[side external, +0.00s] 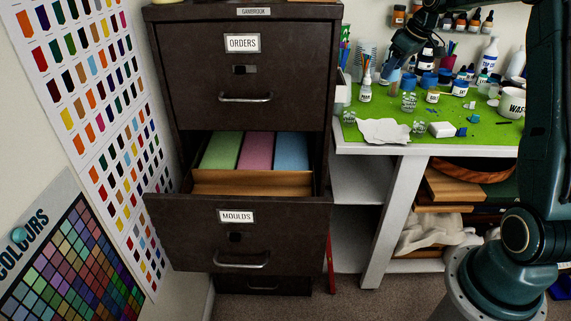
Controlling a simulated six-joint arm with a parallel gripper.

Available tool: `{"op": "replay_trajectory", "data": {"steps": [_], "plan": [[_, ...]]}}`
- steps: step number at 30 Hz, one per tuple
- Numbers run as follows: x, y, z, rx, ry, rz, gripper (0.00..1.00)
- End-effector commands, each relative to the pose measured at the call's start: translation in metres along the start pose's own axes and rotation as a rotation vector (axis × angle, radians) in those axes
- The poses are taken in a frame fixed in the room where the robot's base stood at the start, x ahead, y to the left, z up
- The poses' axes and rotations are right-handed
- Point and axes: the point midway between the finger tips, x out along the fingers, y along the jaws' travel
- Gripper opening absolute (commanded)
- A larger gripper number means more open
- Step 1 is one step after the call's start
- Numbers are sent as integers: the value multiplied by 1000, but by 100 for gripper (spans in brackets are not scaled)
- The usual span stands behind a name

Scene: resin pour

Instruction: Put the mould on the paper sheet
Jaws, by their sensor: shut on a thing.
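The paper sheet (384,131) is white with an uneven outline and lies at the front left of the green work mat (482,134). My gripper (388,72) is at the back left of the bench, above and behind the sheet and apart from it. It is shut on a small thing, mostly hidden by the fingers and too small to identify. No mould can be picked out with certainty. The open drawer (236,214) labelled MOULDS holds green (220,151), pink (256,151) and blue (291,151) blocks behind a tan divider.
Small jars and cups crowd the mat, including a jar (365,92) beside my gripper and a white mug (512,102) at the right. A white block (442,129) lies right of the sheet. The open drawer juts out left of the bench.

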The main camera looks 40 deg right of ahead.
Motion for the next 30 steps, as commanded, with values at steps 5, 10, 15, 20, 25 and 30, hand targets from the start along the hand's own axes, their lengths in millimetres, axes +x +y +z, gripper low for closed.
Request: {"op": "replay_trajectory", "data": {"steps": [5, 10, 15, 20, 25, 30], "plan": [[32, -1, 14, 0, -3, -3, 25], [62, -1, 26, 1, -3, -4, 25], [91, 0, 38, 0, -2, -3, 25], [112, 0, 46, 1, -1, -1, 25], [120, 0, 49, -1, 0, 0, 25], [121, 0, 50, -1, 0, 0, 25]]}}
